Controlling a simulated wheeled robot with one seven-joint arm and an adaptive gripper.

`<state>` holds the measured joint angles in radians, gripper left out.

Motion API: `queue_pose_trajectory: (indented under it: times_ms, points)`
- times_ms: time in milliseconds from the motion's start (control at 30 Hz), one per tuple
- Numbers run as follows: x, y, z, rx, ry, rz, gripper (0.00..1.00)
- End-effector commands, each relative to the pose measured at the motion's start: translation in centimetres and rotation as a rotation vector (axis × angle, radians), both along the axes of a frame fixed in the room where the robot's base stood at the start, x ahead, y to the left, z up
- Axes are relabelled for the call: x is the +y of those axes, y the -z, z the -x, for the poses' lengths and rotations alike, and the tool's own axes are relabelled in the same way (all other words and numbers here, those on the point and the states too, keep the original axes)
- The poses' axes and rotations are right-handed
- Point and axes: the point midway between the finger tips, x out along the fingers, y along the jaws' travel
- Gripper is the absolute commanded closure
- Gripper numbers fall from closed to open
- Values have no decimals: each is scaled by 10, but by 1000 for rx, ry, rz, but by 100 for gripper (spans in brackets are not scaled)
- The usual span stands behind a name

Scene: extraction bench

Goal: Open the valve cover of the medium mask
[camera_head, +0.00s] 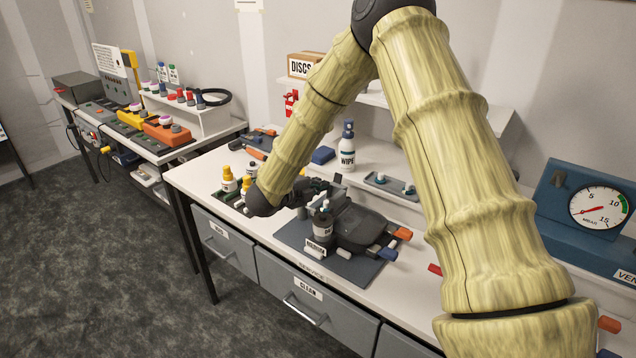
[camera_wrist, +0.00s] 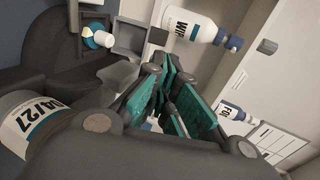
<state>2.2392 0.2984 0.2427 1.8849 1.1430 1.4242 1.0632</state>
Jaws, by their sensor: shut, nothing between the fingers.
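The dark grey mask (camera_head: 362,230) lies on a blue-grey mat (camera_head: 292,236) on the bench, with a labelled canister (camera_head: 323,226) at its front. In the wrist view, the canister (camera_wrist: 28,122) shows at the left edge with a partly legible label. A light grey, box-like piece (camera_wrist: 131,37) and a grey cup-shaped piece (camera_wrist: 117,73) show beside the fingers; I cannot tell for certain which is the valve cover or whether it is open. My gripper (camera_wrist: 172,97), with teal finger pads, is shut and empty close to these pieces. In the head view, my forearm partly hides it.
A white WIPE bottle (camera_head: 347,148) stands behind the mask, near a grey tray (camera_head: 372,181) with blue-and-white knobs. Yellow-capped bottles (camera_head: 229,181) stand at the left. A pressure gauge (camera_head: 597,207) is at the right. Drawers (camera_head: 289,291) run below the bench front.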

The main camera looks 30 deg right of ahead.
Motion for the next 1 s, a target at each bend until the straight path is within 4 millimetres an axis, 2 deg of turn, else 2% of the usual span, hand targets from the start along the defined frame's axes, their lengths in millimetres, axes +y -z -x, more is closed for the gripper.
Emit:
queue_pose_trajectory:
  times_ms: [300, 533, 733, 1000]
  points:
    - [-50, 14, -18, 1, 4, 0, 100]
    - [-80, 25, -29, 2, 4, 1, 100]
    - [-93, 31, -35, 2, 3, 0, 100]
    - [-96, 34, -37, 1, 3, 0, 100]
